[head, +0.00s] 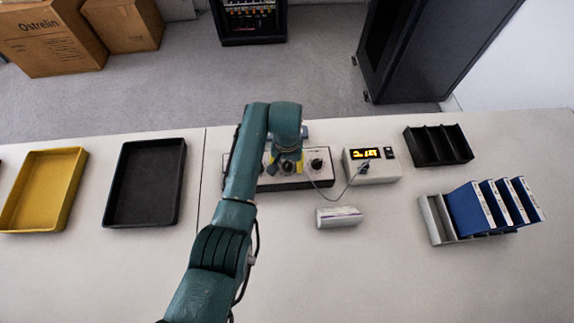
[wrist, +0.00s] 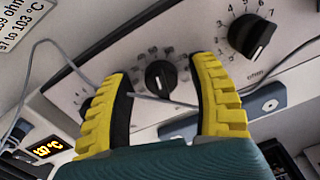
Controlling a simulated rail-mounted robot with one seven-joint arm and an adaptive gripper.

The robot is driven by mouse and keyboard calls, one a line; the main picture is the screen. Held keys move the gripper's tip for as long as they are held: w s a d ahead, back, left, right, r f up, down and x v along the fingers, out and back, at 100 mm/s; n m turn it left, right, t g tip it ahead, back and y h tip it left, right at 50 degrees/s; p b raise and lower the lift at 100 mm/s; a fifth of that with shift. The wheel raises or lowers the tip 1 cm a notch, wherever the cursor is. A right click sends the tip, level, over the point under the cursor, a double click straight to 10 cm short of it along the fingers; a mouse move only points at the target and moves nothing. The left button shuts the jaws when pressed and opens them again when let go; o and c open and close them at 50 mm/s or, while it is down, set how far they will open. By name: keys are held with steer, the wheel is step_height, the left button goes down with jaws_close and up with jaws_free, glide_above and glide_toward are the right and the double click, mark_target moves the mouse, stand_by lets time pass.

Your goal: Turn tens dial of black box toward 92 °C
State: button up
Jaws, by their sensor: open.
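The black box (head: 262,183) has a pale top panel, which fills much of the wrist view (wrist: 205,40). Its middle black dial (wrist: 160,78) has small blurred labels around it, too small to read surely. My gripper (wrist: 160,74) is open, its two yellow fingers on either side of this dial, with gaps showing. In the head view my gripper (head: 286,161) is over the box and hides part of it. Another dial (wrist: 251,36) with single digits is at the wrist view's right. A third dial (wrist: 88,104) is partly behind the left finger; it shows in the head view (head: 316,163).
A meter (head: 373,172) with a lit orange °C display, digits unclear, stands right of the box. A grey cable (wrist: 75,68) runs over the panel. A small white block (head: 338,217) lies in front. Blue binders (head: 468,210), a black tray (head: 145,183) and a yellow tray (head: 43,190) are farther out.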

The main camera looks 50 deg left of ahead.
jaws_close()
stand_by(0.3)
steer(key=shift+n+p, duration=0.3)
steer(key=shift+d+n+p, duration=0.1)
steer(key=shift+n+p, duration=0.55)
steer(key=shift+n, duration=0.25)
steer(key=n+p, duration=0.1)
steer(key=n, duration=0.1)
steer(key=shift+n, duration=0.3)
steer(key=n, duration=0.3)
steer(key=n+p, duration=0.1)
steer(key=n, duration=0.2)
steer(key=shift+w+f+n, duration=0.1)
steer(key=shift+f+n, duration=0.1)
steer(key=shift+n, duration=0.1)
jaws_free()
steer(key=shift+w+r, duration=0.1)
steer(key=shift+r, duration=0.05)
